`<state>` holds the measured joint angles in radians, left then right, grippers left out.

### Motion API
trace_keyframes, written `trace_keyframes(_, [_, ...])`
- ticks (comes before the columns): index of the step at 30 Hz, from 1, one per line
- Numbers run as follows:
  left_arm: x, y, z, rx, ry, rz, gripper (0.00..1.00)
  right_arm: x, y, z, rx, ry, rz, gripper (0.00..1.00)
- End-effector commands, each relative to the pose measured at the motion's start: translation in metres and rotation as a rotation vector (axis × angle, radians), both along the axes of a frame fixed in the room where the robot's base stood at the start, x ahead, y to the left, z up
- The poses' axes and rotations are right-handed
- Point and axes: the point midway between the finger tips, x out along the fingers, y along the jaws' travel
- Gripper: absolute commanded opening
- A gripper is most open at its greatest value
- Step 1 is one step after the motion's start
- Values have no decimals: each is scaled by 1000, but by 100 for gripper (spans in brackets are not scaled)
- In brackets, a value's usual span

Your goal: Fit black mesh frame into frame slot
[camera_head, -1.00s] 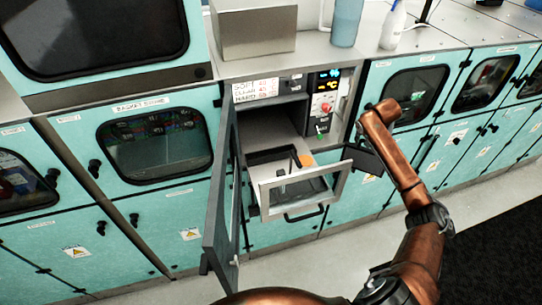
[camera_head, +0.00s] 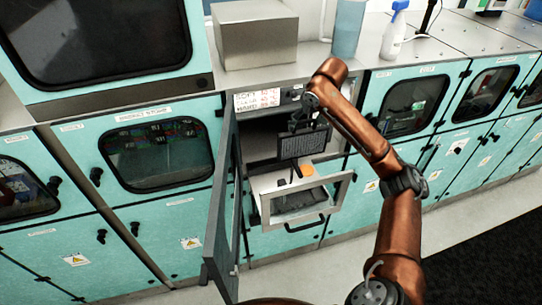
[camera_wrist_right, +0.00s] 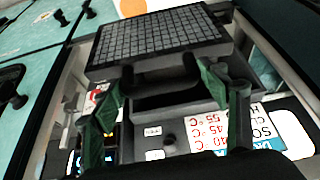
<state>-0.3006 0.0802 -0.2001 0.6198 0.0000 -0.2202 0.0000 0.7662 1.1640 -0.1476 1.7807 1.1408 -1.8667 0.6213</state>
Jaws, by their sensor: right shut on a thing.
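The black mesh frame (camera_head: 303,143) hangs in front of the open bay, above the pulled-out drawer. In the right wrist view the frame (camera_wrist_right: 155,36) shows its gridded face and a dark handle. My right gripper (camera_wrist_right: 165,78) is shut on the frame, with its green fingers at the handle. In the head view, my wrist partly hides this gripper (camera_head: 312,110). The pale-framed drawer (camera_head: 338,200) is open, with a dark interior and a small upright post. I cannot make out the frame slot clearly. My left gripper is not in view.
A metal box (camera_head: 256,36), a blue container (camera_head: 347,30) and a spray bottle (camera_head: 394,32) stand on the counter. An orange round piece (camera_head: 300,171) shows by the drawer's back. The floor in front is clear.

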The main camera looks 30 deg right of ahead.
Motion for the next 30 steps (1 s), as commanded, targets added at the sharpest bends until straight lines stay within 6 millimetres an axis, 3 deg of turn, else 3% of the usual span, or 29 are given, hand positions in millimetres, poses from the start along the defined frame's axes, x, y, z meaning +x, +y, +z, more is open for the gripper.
trace_keyframes(10, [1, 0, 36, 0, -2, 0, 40, 66, 48, -31, 3, 0, 0, 27])
trace_keyframes(15, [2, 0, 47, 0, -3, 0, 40, 86, 60, -64, 1, 2, -2, 27])
trace_keyframes(25, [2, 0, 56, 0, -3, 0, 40, 104, 73, -92, 2, 2, -2, 27])
trace_keyframes(30, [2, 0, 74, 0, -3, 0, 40, 104, 73, -115, 1, 2, -3, 27])
